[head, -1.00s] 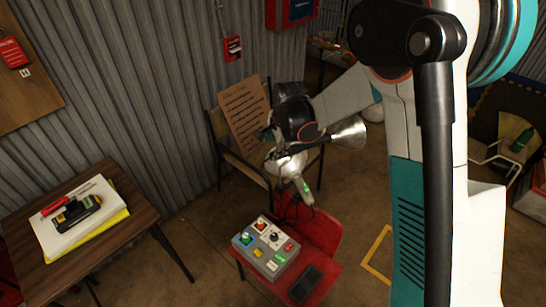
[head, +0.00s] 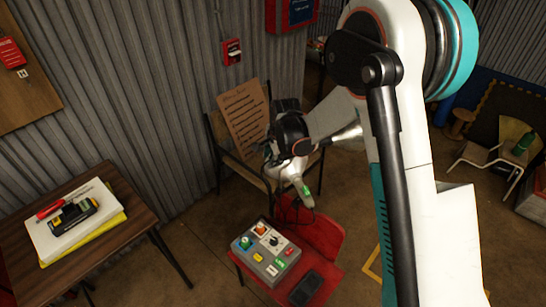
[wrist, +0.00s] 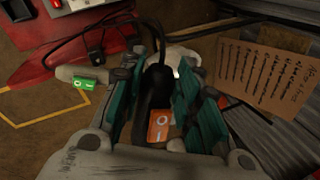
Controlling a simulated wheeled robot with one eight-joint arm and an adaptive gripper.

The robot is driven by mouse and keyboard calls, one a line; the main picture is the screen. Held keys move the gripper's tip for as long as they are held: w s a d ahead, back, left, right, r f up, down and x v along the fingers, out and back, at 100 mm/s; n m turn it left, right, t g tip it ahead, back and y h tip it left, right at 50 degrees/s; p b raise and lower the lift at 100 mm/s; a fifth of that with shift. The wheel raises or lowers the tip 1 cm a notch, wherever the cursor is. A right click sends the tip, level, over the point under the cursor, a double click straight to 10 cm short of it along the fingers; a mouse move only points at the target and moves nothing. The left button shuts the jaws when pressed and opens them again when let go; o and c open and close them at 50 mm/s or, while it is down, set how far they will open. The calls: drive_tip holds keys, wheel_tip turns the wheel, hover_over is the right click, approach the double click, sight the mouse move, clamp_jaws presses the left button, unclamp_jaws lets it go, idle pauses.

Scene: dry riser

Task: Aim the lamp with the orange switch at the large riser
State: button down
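The orange switch (wrist: 158,126) shows between my gripper's fingers in the wrist view, beside a black lamp part (wrist: 154,88). My gripper (wrist: 157,85) has its teal fingers apart on either side of this black part; contact is not clear. In the head view my gripper (head: 289,140) is by the chair, beside a silver cone-shaped lamp head (head: 347,137) partly hidden by my arm. A green switch (head: 307,191) sits on a pale lamp part below; it also shows in the wrist view (wrist: 84,83). I cannot make out the large riser.
A grey control box (head: 262,258) and a black phone-like object (head: 306,287) lie on a red seat (head: 322,235). A wooden chair with a cardboard sign (head: 246,120) stands behind my gripper. A table (head: 140,225) is at left. Dark cables run near the lamps.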

drive_tip(key=shift+s+d, duration=0.1)
drive_tip(key=shift+s+d+n+g+y+b, duration=0.15)
drive_tip(key=shift+s+d+n+g+y, duration=0.3)
drive_tip(key=shift+n, duration=0.8)
drive_tip(key=shift+s+d+n+g+y+b, duration=0.15)
drive_tip(key=shift+s+d+n, duration=0.5)
drive_tip(key=shift+n, duration=0.55)
drive_tip(key=shift+s+d+n+g+y+b, duration=0.1)
drive_tip(key=shift+s+d+n+g+y, duration=0.3)
drive_tip(key=shift+n, duration=0.85)
drive_tip(key=shift+s+d, duration=0.15)
drive_tip(key=shift+d, duration=0.05)
drive_tip(key=c, duration=1.2)
unclamp_jaws()
drive_tip(key=v, duration=1.2)
drive_tip(key=shift+s, duration=0.2)
